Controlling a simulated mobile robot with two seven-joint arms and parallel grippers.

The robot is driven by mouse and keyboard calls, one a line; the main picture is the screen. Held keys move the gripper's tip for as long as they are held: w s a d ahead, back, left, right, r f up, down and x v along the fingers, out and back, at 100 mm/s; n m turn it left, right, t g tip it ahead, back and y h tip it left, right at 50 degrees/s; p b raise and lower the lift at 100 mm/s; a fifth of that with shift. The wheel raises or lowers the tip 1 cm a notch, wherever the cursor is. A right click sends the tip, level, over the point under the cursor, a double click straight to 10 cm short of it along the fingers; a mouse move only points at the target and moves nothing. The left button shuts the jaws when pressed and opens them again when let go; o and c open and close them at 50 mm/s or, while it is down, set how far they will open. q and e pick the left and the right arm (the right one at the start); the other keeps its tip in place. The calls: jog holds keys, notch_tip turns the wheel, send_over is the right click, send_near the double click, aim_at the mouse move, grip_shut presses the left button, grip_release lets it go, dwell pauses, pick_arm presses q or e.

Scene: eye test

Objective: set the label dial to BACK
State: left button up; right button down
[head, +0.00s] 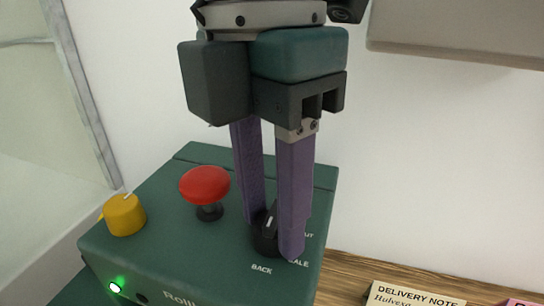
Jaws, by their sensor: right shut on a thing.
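The label dial (266,236) is a black knob with a white pointer mark on the green machine box (190,255). The word BACK (262,269) is printed in front of it, and an ending "ALE" shows to its right. My right gripper (272,232) comes down from above with its two purple fingers shut on the dial, one on each side. The fingers hide part of the dial and the other labels. The white mark points up and slightly right in the picture, away from BACK. My left gripper is not in view.
A red mushroom button (205,184) and a yellow knob (125,215) stand on the box left of the dial. A green light (115,287) glows on its front. A delivery note (410,296) lies on the wooden table (350,275) at right.

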dwell(0.4)
jog(key=shift+c, duration=2.3)
grip_release()
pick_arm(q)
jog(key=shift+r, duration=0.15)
pick_arm(e)
notch_tip(320, 180, up, 10)
jog(key=shift+w+a, duration=0.15)
jog(key=shift+w, duration=0.1)
